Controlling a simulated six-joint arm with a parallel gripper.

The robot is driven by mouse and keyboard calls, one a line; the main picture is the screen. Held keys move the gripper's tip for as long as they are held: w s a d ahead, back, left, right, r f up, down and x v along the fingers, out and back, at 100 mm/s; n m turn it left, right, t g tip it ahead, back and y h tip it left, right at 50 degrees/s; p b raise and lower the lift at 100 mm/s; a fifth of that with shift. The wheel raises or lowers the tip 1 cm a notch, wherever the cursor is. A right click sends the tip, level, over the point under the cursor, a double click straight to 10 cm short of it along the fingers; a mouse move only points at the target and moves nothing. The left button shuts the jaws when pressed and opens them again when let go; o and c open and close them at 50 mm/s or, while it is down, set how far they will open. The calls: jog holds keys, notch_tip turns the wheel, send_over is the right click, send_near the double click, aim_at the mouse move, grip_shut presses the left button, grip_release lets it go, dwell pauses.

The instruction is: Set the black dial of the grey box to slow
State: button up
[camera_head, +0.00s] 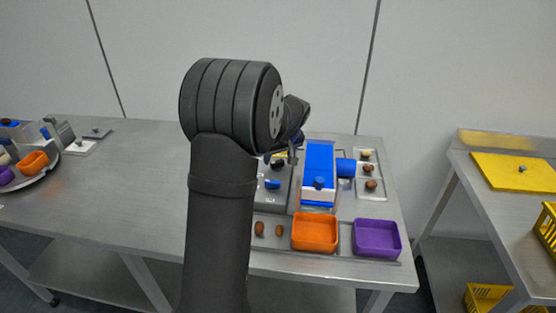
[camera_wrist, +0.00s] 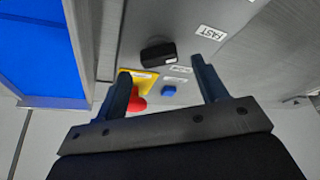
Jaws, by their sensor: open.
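The black dial (camera_wrist: 158,53) sits on the face of the grey box (camera_wrist: 190,14) in the wrist view, with a small white mark at one end. A FAST label (camera_wrist: 211,33) is to its right; smaller labels below it are too small to read. My gripper (camera_wrist: 160,67) is open, its two dark fingers apart on either side of the dial in the picture, with nothing held. I cannot tell how far the fingertips are above the box. In the head view the grey box (camera_head: 270,197) is partly hidden by my arm.
A red button on a yellow plate (camera_wrist: 147,76) and a blue button (camera_wrist: 169,91) are near the dial. A blue-and-white unit (camera_head: 319,165) stands right of the box. Orange (camera_head: 315,232) and purple (camera_head: 377,239) trays lie in front. The table's left middle is clear.

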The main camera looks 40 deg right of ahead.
aim_at(277, 161)
jog(key=shift+x, duration=1.45)
jog(key=shift+c, duration=0.4)
jog(key=c, duration=0.9)
jog(key=shift+m, duration=0.3)
jog(key=m+h, duration=0.1)
jog(key=m, duration=0.2)
jog(key=m+g+h, duration=0.1)
jog(key=m, duration=0.2)
jog(key=shift+w+a, duration=0.15)
jog(key=m+g+h, duration=0.1)
jog(key=m, duration=0.2)
jog(key=shift+m, duration=0.4)
jog(key=shift+m+g+h, duration=0.4)
jog(key=shift+m+g, duration=0.4)
jog(key=shift+m, duration=0.9)
